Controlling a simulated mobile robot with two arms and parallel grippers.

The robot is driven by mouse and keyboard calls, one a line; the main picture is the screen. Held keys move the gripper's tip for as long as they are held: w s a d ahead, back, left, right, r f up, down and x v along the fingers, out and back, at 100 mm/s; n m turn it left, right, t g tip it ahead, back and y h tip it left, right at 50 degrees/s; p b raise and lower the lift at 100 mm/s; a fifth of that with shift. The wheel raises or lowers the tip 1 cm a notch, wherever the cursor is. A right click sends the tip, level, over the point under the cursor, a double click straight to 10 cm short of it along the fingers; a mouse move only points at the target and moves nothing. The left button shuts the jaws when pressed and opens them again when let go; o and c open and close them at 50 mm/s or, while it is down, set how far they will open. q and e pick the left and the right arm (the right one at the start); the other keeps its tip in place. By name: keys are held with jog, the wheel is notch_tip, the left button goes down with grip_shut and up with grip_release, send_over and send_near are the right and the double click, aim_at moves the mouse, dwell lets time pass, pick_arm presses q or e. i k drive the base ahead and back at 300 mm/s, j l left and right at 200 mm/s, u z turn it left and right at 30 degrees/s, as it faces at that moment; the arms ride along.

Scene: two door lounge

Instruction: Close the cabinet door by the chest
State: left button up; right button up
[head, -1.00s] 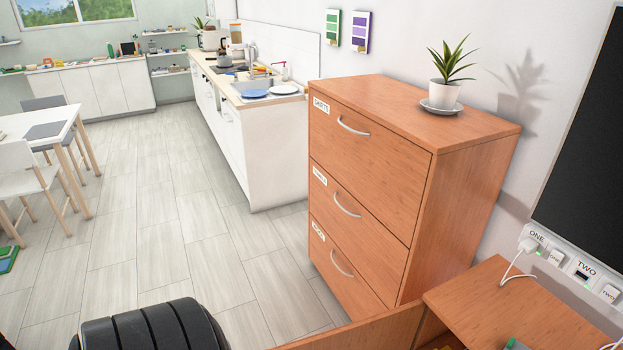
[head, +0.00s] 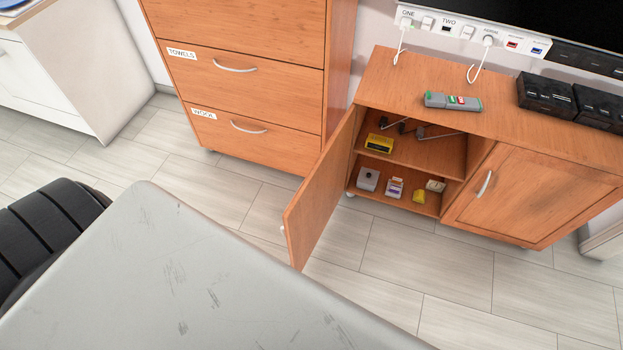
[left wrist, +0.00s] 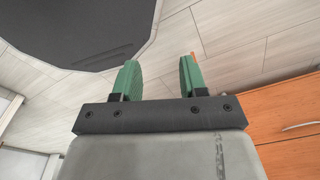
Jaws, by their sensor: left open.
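The open cabinet door (head: 322,190) is a wooden panel in the head view. It is hinged at the cabinet's left side, next to the chest, and swings out toward me. The low wooden cabinet (head: 400,80) shows its shelves and the small items on them. The chest (head: 240,95), with drawers labelled TOWELS and WOOL or similar, stands to the left of the cabinet. My left gripper (left wrist: 160,80) has two green fingers apart with nothing between them, above the floor in the left wrist view. A thin orange edge shows just behind its right finger. My right gripper is not in view.
The cabinet's right door (head: 530,195) is shut. A remote-like device (head: 453,101) and black boxes (head: 547,96) lie on the cabinet top. White cables hang from the socket strip (head: 465,30). Tiled floor (head: 390,270) in front of the cabinet is clear.

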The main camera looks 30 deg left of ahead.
aim_at(306, 217)
jog(key=j+z, duration=0.2)
jog(key=j, duration=0.55)
jog(key=j+z, duration=0.2)
jog(key=j, duration=0.55)
jog(key=k+j+z, duration=0.2)
jog(key=j, duration=0.5)
jog(key=i+j, duration=0.05)
jog(key=i, duration=0.05)
